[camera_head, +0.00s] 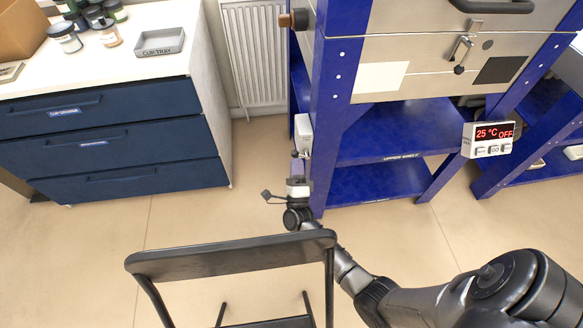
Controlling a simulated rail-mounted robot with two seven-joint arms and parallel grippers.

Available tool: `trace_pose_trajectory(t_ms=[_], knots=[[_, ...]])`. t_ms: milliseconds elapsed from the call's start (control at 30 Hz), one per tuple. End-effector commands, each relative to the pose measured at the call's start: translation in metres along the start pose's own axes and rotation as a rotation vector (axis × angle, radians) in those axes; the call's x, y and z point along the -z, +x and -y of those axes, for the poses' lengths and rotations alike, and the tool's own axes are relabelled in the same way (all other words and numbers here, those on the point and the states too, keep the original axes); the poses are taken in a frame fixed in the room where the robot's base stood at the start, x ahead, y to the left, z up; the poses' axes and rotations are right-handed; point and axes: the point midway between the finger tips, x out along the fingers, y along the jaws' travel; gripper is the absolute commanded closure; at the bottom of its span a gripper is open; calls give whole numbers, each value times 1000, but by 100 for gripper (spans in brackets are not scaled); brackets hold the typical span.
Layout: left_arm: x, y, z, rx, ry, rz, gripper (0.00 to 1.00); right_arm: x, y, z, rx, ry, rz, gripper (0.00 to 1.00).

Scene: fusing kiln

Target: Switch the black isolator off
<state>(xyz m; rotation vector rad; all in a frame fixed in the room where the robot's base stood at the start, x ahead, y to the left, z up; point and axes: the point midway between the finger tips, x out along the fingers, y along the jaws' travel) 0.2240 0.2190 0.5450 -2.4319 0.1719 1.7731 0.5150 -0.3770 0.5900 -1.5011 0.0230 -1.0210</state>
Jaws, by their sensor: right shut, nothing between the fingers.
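A small white box (303,133) is fixed low on the left side of the kiln's blue stand. Small dark parts show at its lower edge, too small to tell whether they are the black isolator's lever or my fingertips. My right gripper (298,158) is at the box's lower end, reaching up from the front along the blue leg. It is shut with nothing in it. I cannot tell whether it touches the box or a lever. The isolator's position, on or off, cannot be read. My left gripper is out of view.
The blue stand (345,120) carries the kiln (420,65); a controller (488,138) reads 25 °C OFF. A black chair (232,257) stands in front, close to my right arm. A drawer cabinet (110,140) and radiator (254,55) are left. Floor between cabinet and stand is clear.

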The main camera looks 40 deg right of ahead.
Motion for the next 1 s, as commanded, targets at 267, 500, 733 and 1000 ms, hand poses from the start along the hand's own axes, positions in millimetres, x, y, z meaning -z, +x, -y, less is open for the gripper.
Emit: trace_pose_trajectory(t_ms=[267, 500, 733, 1000], knots=[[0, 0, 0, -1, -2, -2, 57, 0, -1, 0, 1, 0, 0, 100], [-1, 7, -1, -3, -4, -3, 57, 0, -33, -2, -3, -1, 1, 100], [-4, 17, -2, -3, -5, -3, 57, 0, -76, -2, -3, 1, 0, 100], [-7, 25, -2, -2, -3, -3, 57, -1, -111, 0, -1, 2, -1, 100]])
